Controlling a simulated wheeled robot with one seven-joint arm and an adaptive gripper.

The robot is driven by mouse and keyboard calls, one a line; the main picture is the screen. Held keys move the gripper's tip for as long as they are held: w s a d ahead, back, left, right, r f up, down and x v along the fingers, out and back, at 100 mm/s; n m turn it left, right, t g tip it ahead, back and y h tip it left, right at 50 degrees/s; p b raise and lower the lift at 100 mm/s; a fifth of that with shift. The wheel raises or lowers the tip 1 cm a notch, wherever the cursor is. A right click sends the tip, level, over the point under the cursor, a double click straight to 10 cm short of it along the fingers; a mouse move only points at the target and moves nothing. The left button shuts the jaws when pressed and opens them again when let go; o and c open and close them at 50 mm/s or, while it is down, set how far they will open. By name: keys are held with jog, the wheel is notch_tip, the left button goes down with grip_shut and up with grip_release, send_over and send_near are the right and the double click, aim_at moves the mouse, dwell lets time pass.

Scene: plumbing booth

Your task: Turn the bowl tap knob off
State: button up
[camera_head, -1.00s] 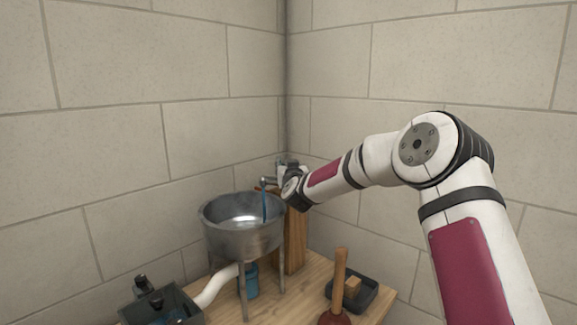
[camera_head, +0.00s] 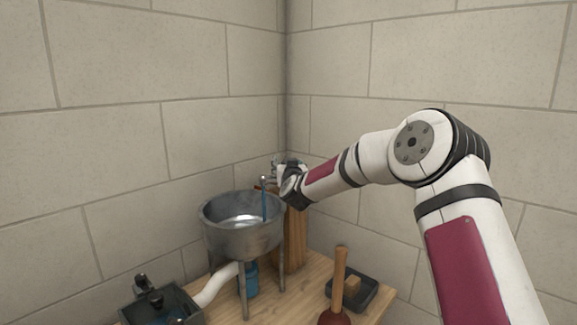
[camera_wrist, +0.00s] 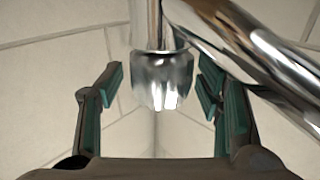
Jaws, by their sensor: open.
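The metal bowl (camera_head: 242,228) stands on thin legs in the corner. A thin blue stream of water (camera_head: 264,198) shows above it, dropping into it. The tap is mostly hidden by my gripper (camera_head: 284,172) at the bowl's back right. In the wrist view, the chrome tap knob (camera_wrist: 163,80) is faceted and sits between my two teal-padded fingers. The fingers are apart, with a visible gap on each side of the knob. A shiny chrome pipe (camera_wrist: 250,55) crosses diagonally on the right, overlapping the right finger's area.
A wooden post (camera_head: 296,240) stands behind the bowl. A plunger (camera_head: 340,285) and a dark tray (camera_head: 366,297) are on the wooden bench to the right. A dark box (camera_head: 160,303) and white drain pipe (camera_head: 214,288) are at the lower left. Block walls close the corner.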

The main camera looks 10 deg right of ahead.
notch_tip(320, 180, up, 10)
jog(key=shift+f, duration=0.1)
dwell(0.4)
